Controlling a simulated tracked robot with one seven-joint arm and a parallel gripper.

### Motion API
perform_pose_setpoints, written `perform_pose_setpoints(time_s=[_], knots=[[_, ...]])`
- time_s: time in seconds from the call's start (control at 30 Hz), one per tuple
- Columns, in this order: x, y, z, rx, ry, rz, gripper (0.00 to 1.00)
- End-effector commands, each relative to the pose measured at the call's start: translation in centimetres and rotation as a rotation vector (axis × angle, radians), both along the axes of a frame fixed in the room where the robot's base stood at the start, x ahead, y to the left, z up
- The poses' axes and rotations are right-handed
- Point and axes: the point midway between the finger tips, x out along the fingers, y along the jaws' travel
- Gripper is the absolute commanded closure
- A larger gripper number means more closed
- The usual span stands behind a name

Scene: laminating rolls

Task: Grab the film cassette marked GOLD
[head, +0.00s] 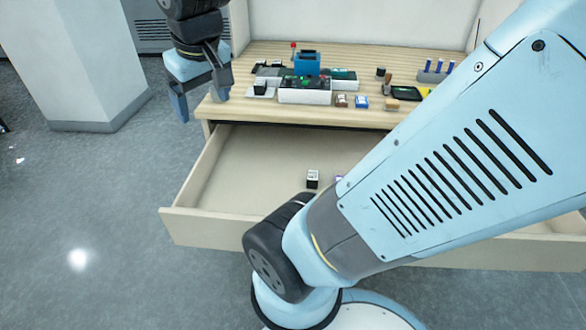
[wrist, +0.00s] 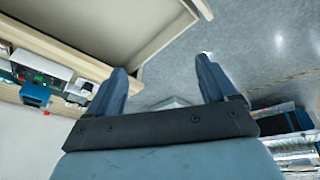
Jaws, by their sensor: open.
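I cannot read the word GOLD on anything in these frames. In the head view, a small black-and-white block (head: 312,179) stands in the open drawer (head: 240,168). A small purple item (head: 338,178) beside it is mostly hidden by my arm. On the table (head: 240,110) above, a small brown box (head: 341,100) and a blue-and-white box (head: 361,102) sit near the front edge. My gripper (head: 201,105) is open and empty, off the table's left end and above the floor. In the wrist view, nothing is between its fingers (wrist: 160,72).
A white tray (head: 304,97), a blue device (head: 306,63) and a rack of blue-capped tubes (head: 433,76) stand on the table. A white pillar (head: 85,60) is at the left. My arm hides the drawer's right part.

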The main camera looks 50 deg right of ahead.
Motion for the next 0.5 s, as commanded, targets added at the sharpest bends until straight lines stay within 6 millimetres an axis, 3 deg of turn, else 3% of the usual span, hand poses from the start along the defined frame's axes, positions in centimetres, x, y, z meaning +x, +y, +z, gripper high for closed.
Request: perform_pose_setpoints(time_s=[0.5], knots=[[6.9, -6.9, -7.9, -0.169, 0.383, 0.077, 0.07]])
